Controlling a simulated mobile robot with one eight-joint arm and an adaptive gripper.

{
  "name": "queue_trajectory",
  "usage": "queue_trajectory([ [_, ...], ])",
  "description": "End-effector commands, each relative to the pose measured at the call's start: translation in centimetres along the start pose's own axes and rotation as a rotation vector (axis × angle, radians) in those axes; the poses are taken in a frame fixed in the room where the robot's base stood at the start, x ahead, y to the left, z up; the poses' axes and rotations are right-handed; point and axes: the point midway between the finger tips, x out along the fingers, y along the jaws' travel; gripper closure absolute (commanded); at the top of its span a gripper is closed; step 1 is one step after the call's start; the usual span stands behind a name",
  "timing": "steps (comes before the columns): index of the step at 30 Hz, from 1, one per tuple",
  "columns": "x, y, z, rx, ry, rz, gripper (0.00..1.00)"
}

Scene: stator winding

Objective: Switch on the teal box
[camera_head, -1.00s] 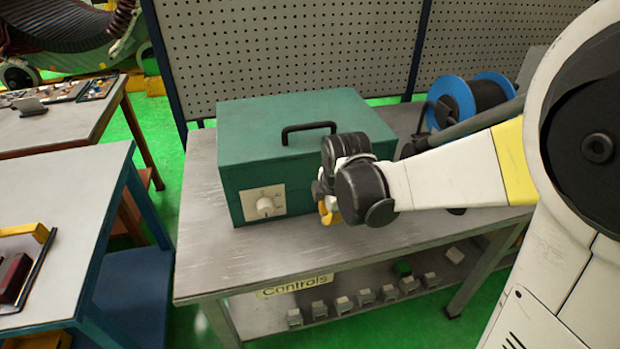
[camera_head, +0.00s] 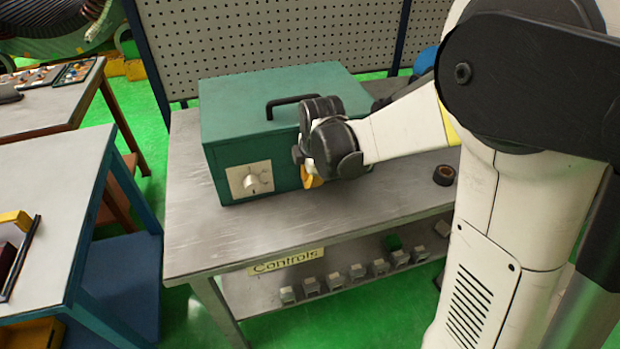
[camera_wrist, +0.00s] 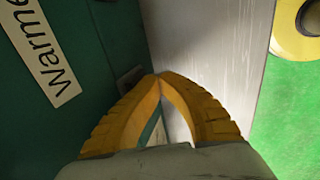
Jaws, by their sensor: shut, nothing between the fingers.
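The teal box (camera_head: 285,105) with a black top handle (camera_head: 290,102) stands on a grey metal bench. A white panel with a round knob (camera_head: 251,182) is on the left part of its front face. My gripper (camera_head: 308,178) is low by the front face, right of the knob; my wrist hides much of it. In the wrist view the yellow fingers (camera_wrist: 160,78) are shut with their tips together, holding nothing. A small dark part (camera_wrist: 130,78) on the box's teal side (camera_wrist: 85,25) lies beside the tips; I cannot tell if they touch. A label reading "Warme" (camera_wrist: 45,55) is on that side.
The bench (camera_head: 200,235) has free room in front of the box. A dark tape roll (camera_head: 444,175) lies on its right. A perforated panel (camera_head: 270,40) rises behind.

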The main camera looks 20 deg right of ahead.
Motion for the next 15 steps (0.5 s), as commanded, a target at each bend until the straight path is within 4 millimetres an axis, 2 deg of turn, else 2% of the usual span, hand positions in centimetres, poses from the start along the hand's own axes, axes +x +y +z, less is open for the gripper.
queue_trajectory([
  [8,0.0,0.2,0.0,0.000,0.000,0.004,1.00],
  [15,-1.0,0.7,0.0,0.000,0.000,0.007,1.00],
])
